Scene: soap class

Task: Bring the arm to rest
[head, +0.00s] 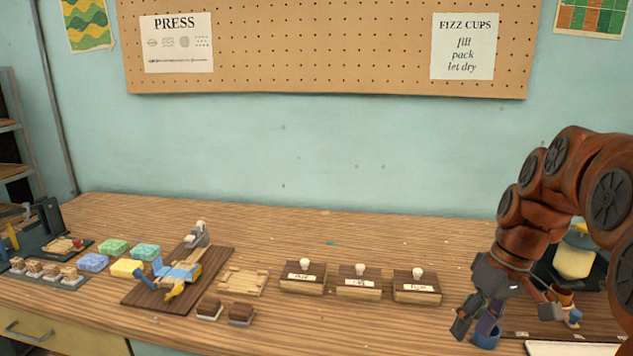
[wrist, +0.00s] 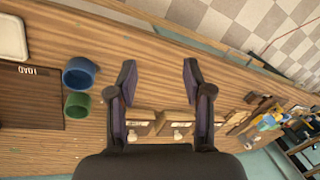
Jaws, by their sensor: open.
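My gripper (head: 474,318) hangs at the right of the bench in the head view, fingers pointing down, at the end of my bent reddish-brown arm. In the wrist view my gripper (wrist: 159,72) has its two fingers spread wide apart, with only bare bench seen between the tips. It is open and holds nothing. A blue cup (head: 487,340) is partly hidden behind the fingers in the head view. In the wrist view the blue cup (wrist: 80,74) stands to the left of the fingers, apart from them, beside a green cup (wrist: 78,105).
Three wooden boxes with white knobs (head: 359,283) stand left of my gripper. Further left are a wooden board with a blue-and-yellow device (head: 172,278) and several coloured blocks (head: 113,247). A dark LOAD board (wrist: 32,108) and white tray (wrist: 12,38) lie beyond the cups. The bench's back is clear.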

